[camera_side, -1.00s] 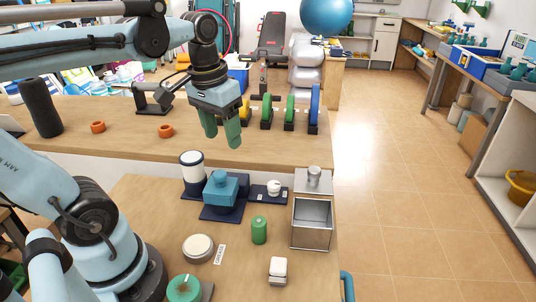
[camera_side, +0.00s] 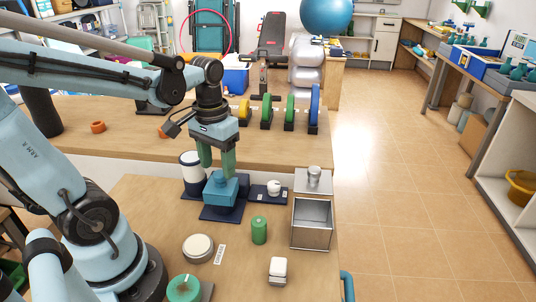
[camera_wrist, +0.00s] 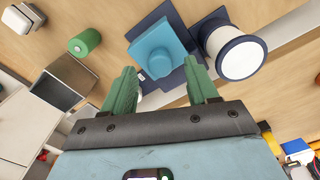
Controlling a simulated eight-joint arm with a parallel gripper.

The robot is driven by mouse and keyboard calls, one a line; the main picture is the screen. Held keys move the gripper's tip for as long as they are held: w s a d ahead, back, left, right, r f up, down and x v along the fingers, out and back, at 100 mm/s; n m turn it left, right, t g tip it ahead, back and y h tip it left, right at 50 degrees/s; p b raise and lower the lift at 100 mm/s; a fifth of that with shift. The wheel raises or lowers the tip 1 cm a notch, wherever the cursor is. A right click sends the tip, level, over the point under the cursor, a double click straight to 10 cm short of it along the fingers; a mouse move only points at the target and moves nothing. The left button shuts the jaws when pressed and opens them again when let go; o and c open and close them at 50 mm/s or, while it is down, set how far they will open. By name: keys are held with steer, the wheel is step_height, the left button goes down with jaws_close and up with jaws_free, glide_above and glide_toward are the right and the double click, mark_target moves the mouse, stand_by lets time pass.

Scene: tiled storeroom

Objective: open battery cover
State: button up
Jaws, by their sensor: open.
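A teal block with a round knob on top, which looks like the battery cover (camera_side: 221,192), sits on a dark blue base (camera_side: 222,213) on the front table. In the wrist view the cover (camera_wrist: 152,42) lies beyond and between my fingertips. My gripper (camera_side: 218,168) points down just above the cover, its two green fingers apart with nothing held. Whether the fingers touch the knob cannot be told; the fingers partly hide it in the side view. A green cylinder (camera_side: 259,231), possibly a battery, stands to the right in front of the base.
A white-and-navy cylinder (camera_side: 191,173) stands close behind the cover at left. A dark plate with a white knob (camera_side: 273,187) is at right. An open metal box (camera_side: 311,224) stands further right. A round white-topped disc (camera_side: 198,247) lies in front. Clear tabletop surrounds the green cylinder.

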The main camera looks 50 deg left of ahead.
mark_target(221, 185)
steer(key=shift+f, duration=1.2)
jaws_close()
